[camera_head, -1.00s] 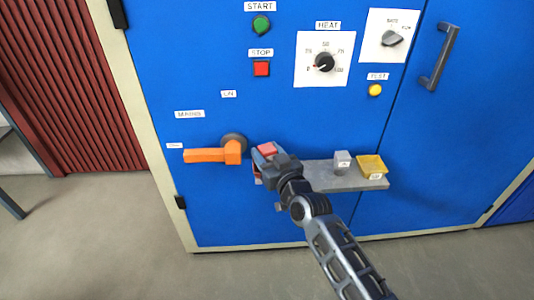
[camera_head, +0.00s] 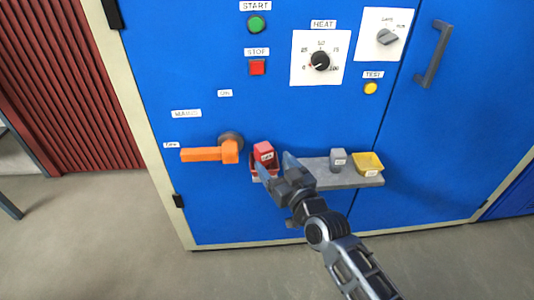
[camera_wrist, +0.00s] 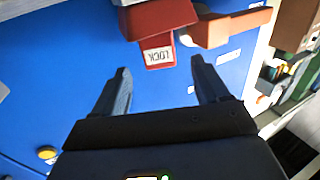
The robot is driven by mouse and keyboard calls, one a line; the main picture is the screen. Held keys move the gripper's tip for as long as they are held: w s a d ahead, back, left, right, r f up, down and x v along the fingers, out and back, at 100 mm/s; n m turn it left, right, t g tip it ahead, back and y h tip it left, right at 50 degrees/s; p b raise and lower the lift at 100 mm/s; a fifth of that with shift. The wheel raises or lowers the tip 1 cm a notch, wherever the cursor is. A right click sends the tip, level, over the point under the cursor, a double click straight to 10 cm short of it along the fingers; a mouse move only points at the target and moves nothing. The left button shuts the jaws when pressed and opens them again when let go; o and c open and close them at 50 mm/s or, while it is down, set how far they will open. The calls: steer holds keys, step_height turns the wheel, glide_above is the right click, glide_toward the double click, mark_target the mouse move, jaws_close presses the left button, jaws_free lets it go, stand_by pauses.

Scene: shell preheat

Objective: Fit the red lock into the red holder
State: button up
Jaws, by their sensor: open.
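The red lock (camera_head: 264,149), a small block with a white label, stands in the red holder (camera_head: 253,164) at the left end of the grey shelf. The wrist view shows the lock (camera_wrist: 158,53) upside down, sticking out of the wider holder (camera_wrist: 153,18). Whether it is fully seated cannot be told. My gripper (camera_head: 274,163) is open and empty, just in front of the lock and apart from it. In the wrist view its fingertips (camera_wrist: 160,68) are spread to either side, short of the lock. A finger hides part of the holder in the head view.
The orange handle (camera_head: 208,154) points left beside the holder. A grey block (camera_head: 338,158) and a yellow bin (camera_head: 368,163) sit on the right of the grey shelf (camera_head: 325,178). Buttons and dials are on the blue cabinet above. The floor in front is clear.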

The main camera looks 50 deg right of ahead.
steer(key=s+a+n+y, duration=0.1)
steer(key=s+a+y, duration=0.1)
steer(key=s+a, duration=0.55)
steer(key=s+a+n+y, duration=0.1)
steer(key=s+a, duration=0.4)
steer(key=s, duration=0.5)
steer(key=s+a+r+n+g+y, duration=0.1)
steer(key=s+a+r+y, duration=0.1)
steer(key=s, duration=0.5)
steer(key=s+a+r+n+y, duration=0.1)
steer(key=s+a+r, duration=0.4)
steer(key=s, duration=0.2)
steer(key=shift+s+g+y, duration=0.15)
steer(key=shift+g+y, duration=0.25)
steer(key=shift+a+r, duration=0.1)
steer(key=shift+r, duration=0.1)
step_height(320, 180, up, 11)
steer(key=p, duration=1.1)
steer(key=shift+r+p, duration=0.15)
steer(key=shift+p, duration=0.25)
steer(key=shift+c, duration=0.3)
